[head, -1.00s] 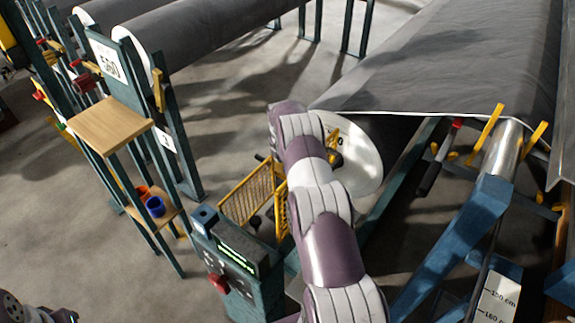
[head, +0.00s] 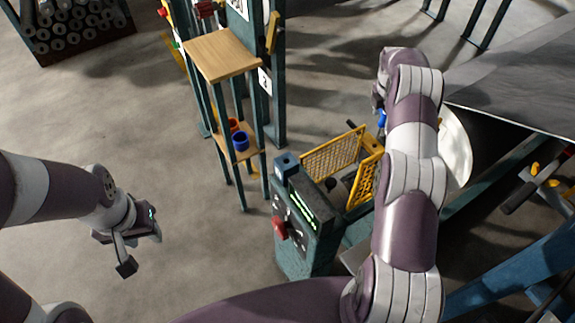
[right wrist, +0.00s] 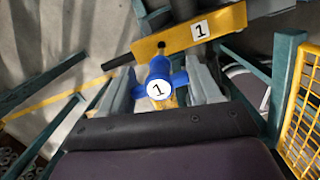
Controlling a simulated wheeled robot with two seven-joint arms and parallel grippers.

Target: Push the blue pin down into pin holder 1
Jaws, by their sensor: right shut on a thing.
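The blue pin (right wrist: 152,73), with a round white label reading 1, sits between the fingers of my right gripper (right wrist: 160,85) in the right wrist view. The gripper is shut on it. A yellow plate labelled 1, pin holder 1 (right wrist: 226,24), lies just beyond the pin; the pin's lower end is hidden, so I cannot tell how deep it sits. In the head view a bit of blue (head: 382,119) shows beside my right arm, whose gripper is mostly hidden. My left gripper (head: 140,252) is open and empty over bare floor.
A control box (head: 306,222) with a red button stands left of my right arm, beside a yellow mesh guard (head: 332,153). A wooden-topped stand (head: 222,54) holds a blue cup (head: 241,141) and an orange cup (head: 233,125).

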